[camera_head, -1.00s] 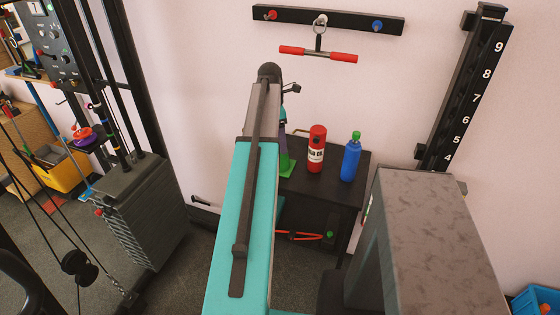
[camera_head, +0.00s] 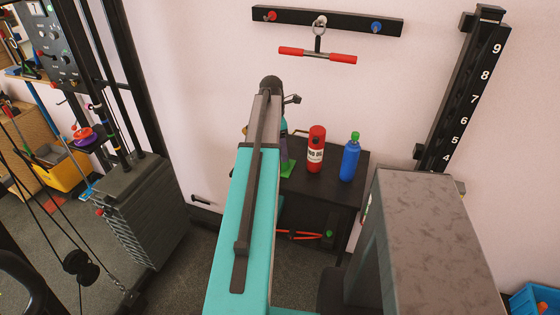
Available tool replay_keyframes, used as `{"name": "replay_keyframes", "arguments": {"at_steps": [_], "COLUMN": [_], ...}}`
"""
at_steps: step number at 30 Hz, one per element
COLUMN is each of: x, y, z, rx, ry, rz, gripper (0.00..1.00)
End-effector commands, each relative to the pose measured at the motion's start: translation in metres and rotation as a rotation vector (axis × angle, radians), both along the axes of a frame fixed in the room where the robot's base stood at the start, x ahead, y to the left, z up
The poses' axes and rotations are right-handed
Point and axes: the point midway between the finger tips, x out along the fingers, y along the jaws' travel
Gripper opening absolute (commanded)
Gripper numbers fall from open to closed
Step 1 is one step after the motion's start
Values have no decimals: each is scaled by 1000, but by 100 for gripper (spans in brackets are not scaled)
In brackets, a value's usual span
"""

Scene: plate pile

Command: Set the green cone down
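A green piece (camera_head: 287,168), which looks like part of the green cone, shows just right of my arm at the left side of the dark table (camera_head: 325,187). Most of it is hidden behind the arm, and I cannot tell whether it rests on the tabletop or is held just above it. My arm's far end is above and behind the table's left part. My gripper's fingers are hidden behind the arm, so their opening and any hold on the cone cannot be seen.
A red bottle (camera_head: 317,150) and a blue bottle (camera_head: 350,158) with a green cap stand on the table, right of the green piece. A grey block-shaped structure (camera_head: 430,220) stands at the front right. A weight stack (camera_head: 150,215) stands at the left.

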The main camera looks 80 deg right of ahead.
Motion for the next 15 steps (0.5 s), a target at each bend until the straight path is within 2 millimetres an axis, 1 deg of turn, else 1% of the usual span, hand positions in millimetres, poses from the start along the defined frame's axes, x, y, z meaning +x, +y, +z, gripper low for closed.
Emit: {"name": "replay_keyframes", "arguments": {"at_steps": [9, 15], "x": [-2, -3], "y": [-1, -2], "z": [-27, -33], "rx": [1, -1], "ry": [0, 0], "rz": [1, 1], "gripper": [73, 73]}}
